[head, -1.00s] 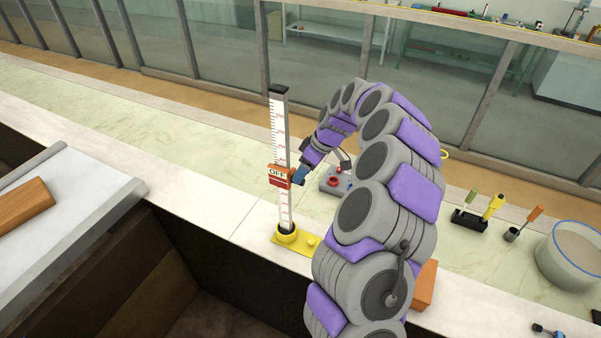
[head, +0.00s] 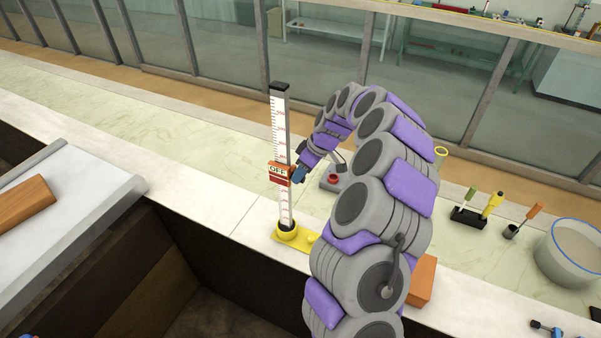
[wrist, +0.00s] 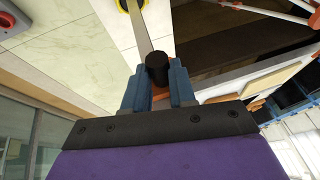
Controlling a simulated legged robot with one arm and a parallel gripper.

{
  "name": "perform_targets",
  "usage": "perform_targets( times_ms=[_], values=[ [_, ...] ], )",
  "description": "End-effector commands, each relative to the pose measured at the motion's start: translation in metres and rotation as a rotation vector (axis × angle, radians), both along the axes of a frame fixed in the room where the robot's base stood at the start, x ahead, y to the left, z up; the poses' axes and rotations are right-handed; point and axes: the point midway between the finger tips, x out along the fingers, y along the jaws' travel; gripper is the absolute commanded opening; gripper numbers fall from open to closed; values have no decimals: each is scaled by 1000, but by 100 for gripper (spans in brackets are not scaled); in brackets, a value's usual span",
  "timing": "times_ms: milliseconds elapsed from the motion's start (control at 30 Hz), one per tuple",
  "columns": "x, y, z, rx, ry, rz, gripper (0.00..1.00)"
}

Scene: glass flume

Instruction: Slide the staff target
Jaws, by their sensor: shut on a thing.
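The white graduated staff (head: 282,130) stands upright on a yellow base (head: 287,231) on the pale counter. The staff (wrist: 138,30) runs away behind the knob toward the yellow base (wrist: 130,4).
A grey box with a red button (head: 332,180) stands right of the staff, partly behind my arm. An orange block (head: 422,282), a tool rack (head: 468,216) and a round tub (head: 572,250) lie further right. A roller table (head: 70,225) is at left, beside a dark gap.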

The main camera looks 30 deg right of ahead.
Motion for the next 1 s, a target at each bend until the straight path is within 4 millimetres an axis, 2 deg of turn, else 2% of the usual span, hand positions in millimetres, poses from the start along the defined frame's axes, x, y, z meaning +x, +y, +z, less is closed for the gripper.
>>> perform_targets(
  times_ms=[67, 500, 833, 1000],
  values=[
    [0, 0, 0, -1, -1, 0, 0],
    [0, 0, -2, 0, -1, -1, 0],
    [0, 0, -35, 0, 0, 0, 0],
    [0, 0, -41, 1, -1, 0, 0]
  ],
)
